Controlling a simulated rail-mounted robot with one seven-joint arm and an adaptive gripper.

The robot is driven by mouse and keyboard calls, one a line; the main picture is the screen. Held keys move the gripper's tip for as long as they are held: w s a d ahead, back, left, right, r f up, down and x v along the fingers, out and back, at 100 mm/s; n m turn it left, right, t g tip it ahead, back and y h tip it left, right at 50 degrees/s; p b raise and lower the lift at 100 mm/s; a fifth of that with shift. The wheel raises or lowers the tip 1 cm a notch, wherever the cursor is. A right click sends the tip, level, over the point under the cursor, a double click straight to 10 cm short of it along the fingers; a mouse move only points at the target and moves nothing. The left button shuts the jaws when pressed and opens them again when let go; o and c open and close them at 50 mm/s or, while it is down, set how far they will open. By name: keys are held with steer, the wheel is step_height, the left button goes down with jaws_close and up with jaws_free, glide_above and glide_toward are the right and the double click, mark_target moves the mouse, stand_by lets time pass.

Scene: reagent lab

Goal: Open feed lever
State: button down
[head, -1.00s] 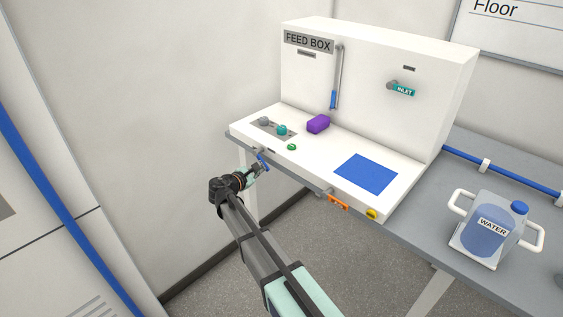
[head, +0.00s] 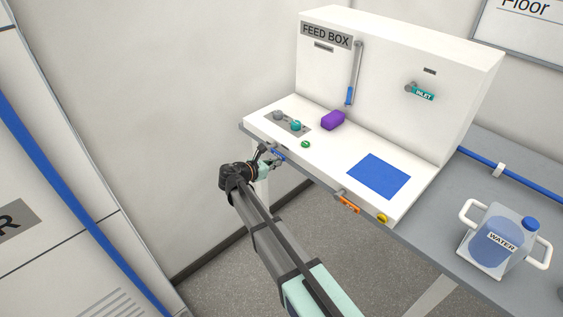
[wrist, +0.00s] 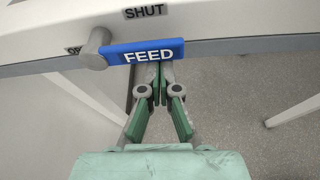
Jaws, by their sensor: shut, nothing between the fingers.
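The blue feed lever (wrist: 143,52), marked "FEED", sits on a grey round pivot at the box's front edge in the wrist view. Its handle points right from the pivot, roughly along that edge. A "SHUT" label (wrist: 145,12) is above it, and another label, partly hidden, is behind the pivot. The lever also shows small in the head view (head: 279,155). My gripper (wrist: 160,77) is shut and empty, its fingertips just at the near side of the handle. Whether they touch it, I cannot tell. In the head view my gripper (head: 272,158) is close beside the lever.
The white feed box (head: 400,65) stands on a grey bench (head: 520,180). An orange lever (head: 349,206) and a yellow knob (head: 382,218) are farther right on its front edge. A water jug (head: 497,238) stands at the right. Open floor lies below the edge.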

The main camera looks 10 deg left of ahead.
steer(key=shift+r, duration=0.1)
stand_by(0.4)
step_height(320, 180, down, 4)
steer(key=b, duration=0.2)
steer(key=b+v, duration=0.2)
steer(key=v, duration=0.8)
steer(key=shift+b, duration=0.35)
steer(key=shift+w+a, duration=0.1)
